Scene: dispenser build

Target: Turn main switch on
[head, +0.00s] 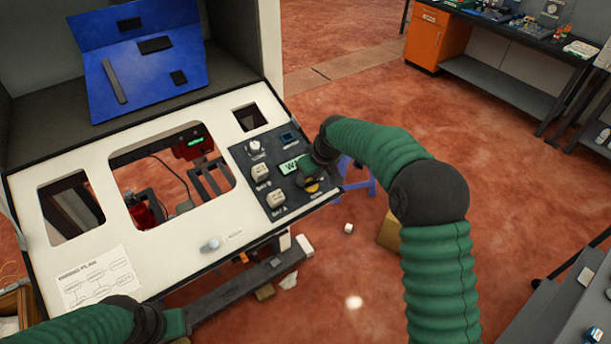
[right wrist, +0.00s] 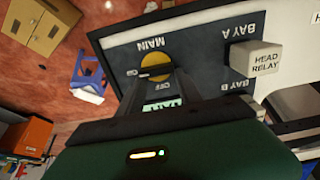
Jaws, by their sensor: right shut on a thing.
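The main switch is a round yellow knob (head: 312,187) at the lower right of the dark panel (head: 239,150). In the right wrist view the knob (right wrist: 155,66) sits beside the word MAIN, with ON and OFF marks at its edge. My right gripper (head: 313,180) reaches down onto it, and its fingers (right wrist: 158,80) are shut on it. The fingers hide part of the knob, and I cannot tell which mark it points to. My left arm comes in at the lower left; its gripper (head: 188,320) is low in front of the console, its fingers unclear.
The white console (head: 110,150) has open cutouts and a plan sheet (head: 95,278). A blue board (head: 135,55) stands above.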

